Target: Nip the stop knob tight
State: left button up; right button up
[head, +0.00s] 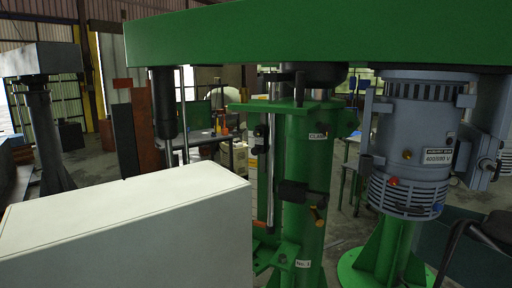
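I cannot tell for certain which part is the stop knob. A black clamp-like block (293,193) sits on the green column (305,155), with a small orange-tipped part (319,215) just below it to the right. Higher up, another small dark block (261,131) sits beside the slim vertical steel rod (271,170) left of the column. Whether either is tight or loose does not show. Neither of my grippers is in view.
A large green beam (310,35) spans the top. A pale box-shaped cabinet (130,225) fills the lower left, in front of the column. A grey motor (415,140) stands at right on a green stand. A black chair (485,235) is at the right edge.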

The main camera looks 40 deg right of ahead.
aim_at(258, 133)
jog(key=z, duration=1.2)
